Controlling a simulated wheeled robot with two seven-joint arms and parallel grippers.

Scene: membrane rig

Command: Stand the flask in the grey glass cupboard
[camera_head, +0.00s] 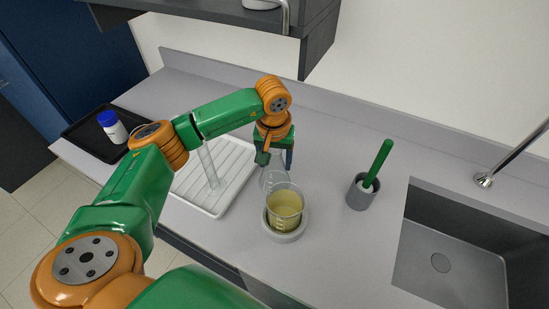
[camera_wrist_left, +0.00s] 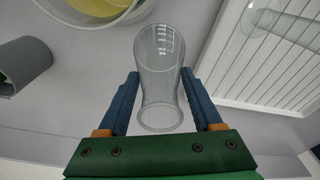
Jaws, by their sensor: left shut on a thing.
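The flask (camera_wrist_left: 160,75) is clear, empty-looking glass with white marks, lying between the two blue fingers in the left wrist view. It also shows faintly in the head view (camera_head: 272,179), below my left gripper (camera_head: 276,160) and just behind the beaker. My left gripper (camera_wrist_left: 160,110) is shut on the flask's narrower part, near its rim. I cannot tell whether the flask touches the counter. A dark grey wall cupboard (camera_head: 220,14) is at the top of the head view, largely cut off; it may be the glass cupboard. My right gripper is out of view.
A beaker of yellow liquid (camera_head: 284,206) stands on a round grey base (camera_head: 287,236) close to the flask. A white ribbed rack (camera_head: 232,172) holds a glass cylinder. A grey pot (camera_head: 359,195) with a green-handled tool, a sink (camera_head: 450,255) and a black tray (camera_head: 80,128) with a bottle stand around.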

